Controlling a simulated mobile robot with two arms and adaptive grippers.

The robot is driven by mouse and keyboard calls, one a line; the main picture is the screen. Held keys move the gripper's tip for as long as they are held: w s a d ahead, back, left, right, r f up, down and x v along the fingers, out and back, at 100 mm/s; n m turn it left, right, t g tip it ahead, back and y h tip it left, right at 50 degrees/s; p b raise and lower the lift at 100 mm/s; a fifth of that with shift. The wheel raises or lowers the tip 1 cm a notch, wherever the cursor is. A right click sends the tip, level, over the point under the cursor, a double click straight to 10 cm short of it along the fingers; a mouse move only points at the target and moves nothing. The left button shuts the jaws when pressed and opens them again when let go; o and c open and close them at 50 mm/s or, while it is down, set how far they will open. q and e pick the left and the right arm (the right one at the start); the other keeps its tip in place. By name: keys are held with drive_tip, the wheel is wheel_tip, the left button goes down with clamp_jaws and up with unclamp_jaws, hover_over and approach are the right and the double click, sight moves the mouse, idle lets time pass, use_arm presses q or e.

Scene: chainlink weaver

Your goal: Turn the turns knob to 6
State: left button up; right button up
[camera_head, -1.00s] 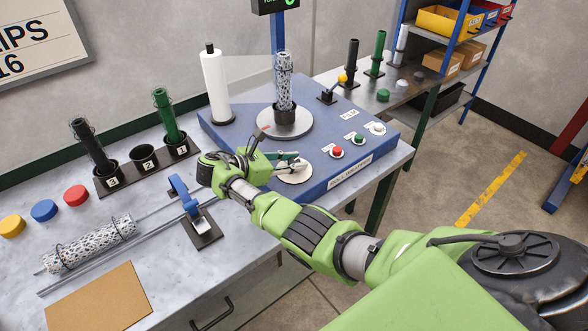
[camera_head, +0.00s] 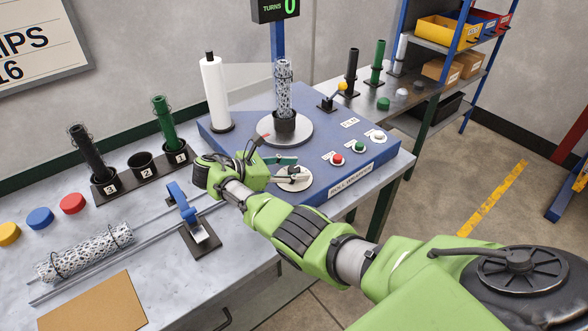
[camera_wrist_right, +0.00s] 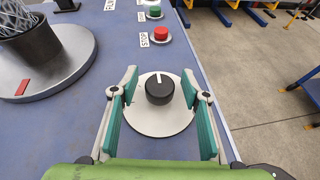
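The turns knob (camera_wrist_right: 159,87) is black and round with a white pointer mark, which points to the top of the right wrist view. It sits on a pale round dial plate (camera_wrist_right: 150,123) near the edge of the blue roll wrapper panel. My right gripper (camera_wrist_right: 158,74) is open, with one teal-padded finger on each side of the knob and visible gaps to it. In the head view, my right gripper (camera_head: 291,168) is over the dial plate (camera_head: 295,187) and mostly hides the knob. The turns display (camera_head: 277,10) reads a green 0. My left gripper is not in view.
A red button (camera_wrist_right: 161,34) and a green button (camera_wrist_right: 154,12) lie beyond the dial. The turntable (camera_wrist_right: 75,66) with a dark cup stands to its left. In the head view, a blue clamp (camera_head: 183,202) and a mesh roll (camera_head: 84,252) lie left of my arm.

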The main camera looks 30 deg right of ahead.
drive_tip(key=shift+a, duration=0.1)
drive_tip(key=s+v, duration=0.1)
drive_tip(key=v, duration=1)
drive_tip(key=shift+w+a+r, duration=0.25)
drive_tip(key=shift+w+a, duration=0.1)
drive_tip(key=shift+w, duration=0.1)
drive_tip(key=shift+a, duration=0.1)
